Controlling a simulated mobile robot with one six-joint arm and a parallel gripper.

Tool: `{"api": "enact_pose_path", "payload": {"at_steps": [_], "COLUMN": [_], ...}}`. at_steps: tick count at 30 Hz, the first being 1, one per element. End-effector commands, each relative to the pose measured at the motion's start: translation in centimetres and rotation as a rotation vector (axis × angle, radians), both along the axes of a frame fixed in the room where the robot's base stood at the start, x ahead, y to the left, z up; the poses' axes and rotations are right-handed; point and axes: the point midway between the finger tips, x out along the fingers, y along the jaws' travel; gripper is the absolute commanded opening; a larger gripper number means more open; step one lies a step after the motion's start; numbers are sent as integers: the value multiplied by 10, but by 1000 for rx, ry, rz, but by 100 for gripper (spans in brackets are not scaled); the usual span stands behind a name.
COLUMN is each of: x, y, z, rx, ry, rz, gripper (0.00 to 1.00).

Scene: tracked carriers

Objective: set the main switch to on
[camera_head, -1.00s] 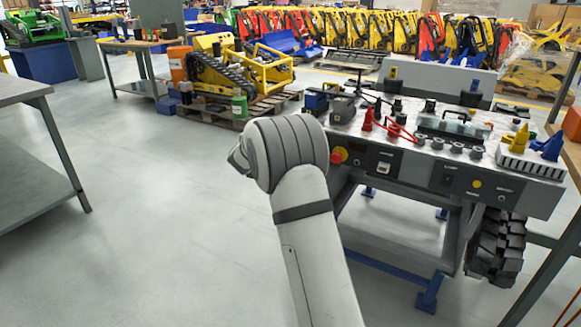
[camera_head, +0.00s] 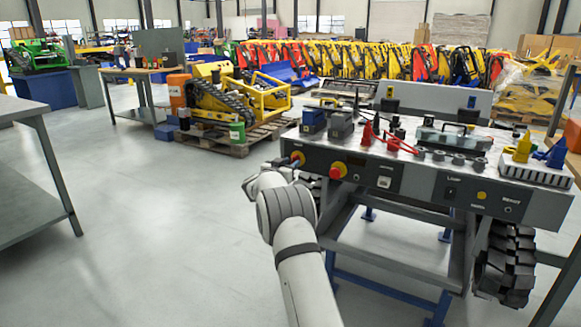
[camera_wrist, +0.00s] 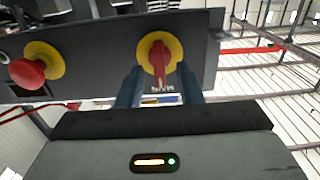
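The main switch (camera_wrist: 158,56) is a red handle on a round yellow plate, in the upper middle of the wrist view. Its handle stands vertical in that view, and an upside-down label below it seems to read MAIN. In the head view the switch (camera_head: 297,157) is at the left end of the console's front panel. My gripper (camera_wrist: 160,70) is open, with one dark blue finger on each side of the handle. A gap shows between the handle and each finger. In the head view my gripper (camera_head: 278,167) is at the panel's left end, partly hidden by my wrist.
A red mushroom button (camera_wrist: 28,72) on a yellow plate is beside the switch; it also shows in the head view (camera_head: 337,171). The console (camera_head: 400,180) carries tools, red clamps and a yellow-blue item on top. Open floor lies left of the console.

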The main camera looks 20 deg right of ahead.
Motion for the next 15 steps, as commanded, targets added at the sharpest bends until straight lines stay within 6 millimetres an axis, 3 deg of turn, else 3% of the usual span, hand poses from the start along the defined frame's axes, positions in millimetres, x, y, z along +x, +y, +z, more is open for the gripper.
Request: {"api": "enact_pose_path", "payload": {"at_steps": [9,15], "x": [1,1], "y": [-2,-2], "z": [0,0], "rx": [0,0], "ry": [0,0], "rz": [0,0], "gripper": [32,16]}}
